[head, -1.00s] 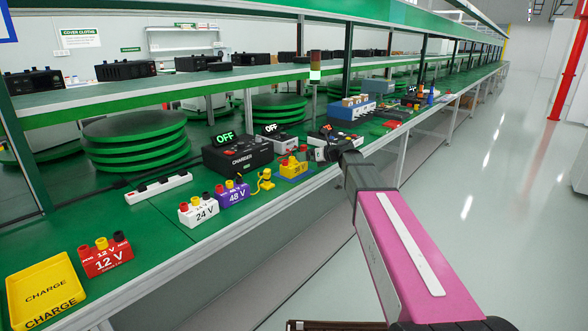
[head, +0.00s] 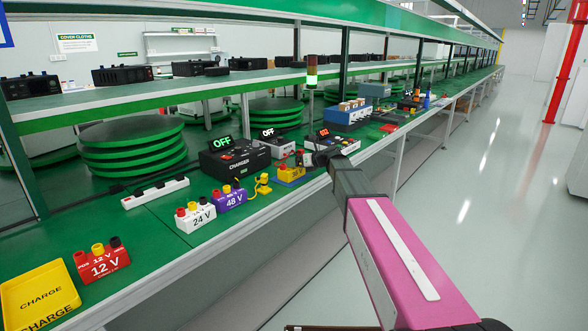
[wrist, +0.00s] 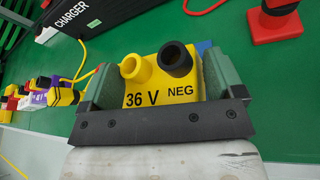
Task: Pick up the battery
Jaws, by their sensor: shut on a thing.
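The yellow 36 V battery (wrist: 160,95), marked NEG, has a yellow post and a black post on top. My gripper (wrist: 160,82) is shut on it in the wrist view, with one green finger at each side. In the head view the same battery (head: 289,175) is at the bench's front edge, at a blue patch, partly hidden by my gripper (head: 312,160). I cannot tell whether it touches the bench. A purple 48 V battery (head: 230,199), a white 24 V battery (head: 195,218) and a red 12 V battery (head: 102,265) stand to its left.
The black charger (head: 233,160), reading OFF, stands behind, with red and yellow cables nearby. A yellow connector (head: 263,185) stands left of the battery. A yellow CHARGE tray (head: 40,290) lies at the near left. A red block (wrist: 275,28) is right of my gripper. A shelf runs above.

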